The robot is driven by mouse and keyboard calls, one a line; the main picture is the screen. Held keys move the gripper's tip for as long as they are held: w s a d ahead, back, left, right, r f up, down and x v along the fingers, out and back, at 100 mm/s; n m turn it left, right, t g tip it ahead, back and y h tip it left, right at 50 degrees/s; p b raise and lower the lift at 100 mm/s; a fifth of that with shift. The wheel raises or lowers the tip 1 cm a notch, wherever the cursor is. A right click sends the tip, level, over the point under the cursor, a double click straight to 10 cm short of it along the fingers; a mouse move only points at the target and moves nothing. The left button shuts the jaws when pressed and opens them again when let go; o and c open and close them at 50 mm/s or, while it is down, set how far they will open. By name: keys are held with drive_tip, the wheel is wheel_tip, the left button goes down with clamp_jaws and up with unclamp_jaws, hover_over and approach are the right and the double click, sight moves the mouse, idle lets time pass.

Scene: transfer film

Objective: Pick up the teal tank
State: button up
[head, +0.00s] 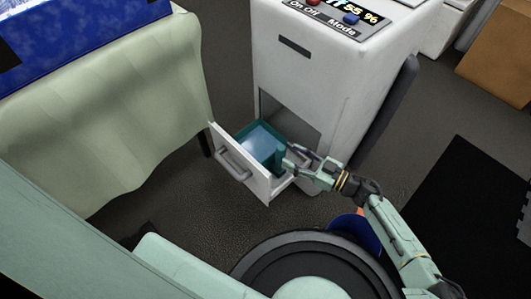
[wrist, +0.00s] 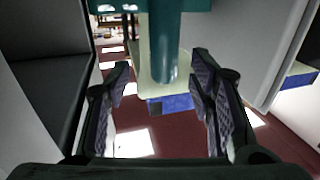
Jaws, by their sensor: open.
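The teal tank (head: 262,148) sits in the pulled-out white drawer (head: 236,177) at the foot of a white machine. Its inside looks pale blue. My gripper (head: 291,158) is open at the right side of the tank, close to an upright teal part of it. In the wrist view, a teal vertical part of the tank (wrist: 158,42) comes down from the top, between the spread fingers of my gripper (wrist: 162,75). It shows no contact with either finger.
The white machine (head: 320,75) with buttons and a display stands behind the drawer. A pale cloth-covered table (head: 110,115) with a blue box (head: 75,35) is close on the left. Dark floor and a black mat (head: 450,200) lie open to the right.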

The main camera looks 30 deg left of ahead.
sight(280, 151)
drive_tip(key=a, duration=0.5)
drive_tip(key=shift+a+f+p, duration=0.1)
drive_tip(key=shift+a+p, duration=0.1)
drive_tip(key=shift+p, duration=0.15)
clamp_jaws()
idle(0.3)
idle(0.4)
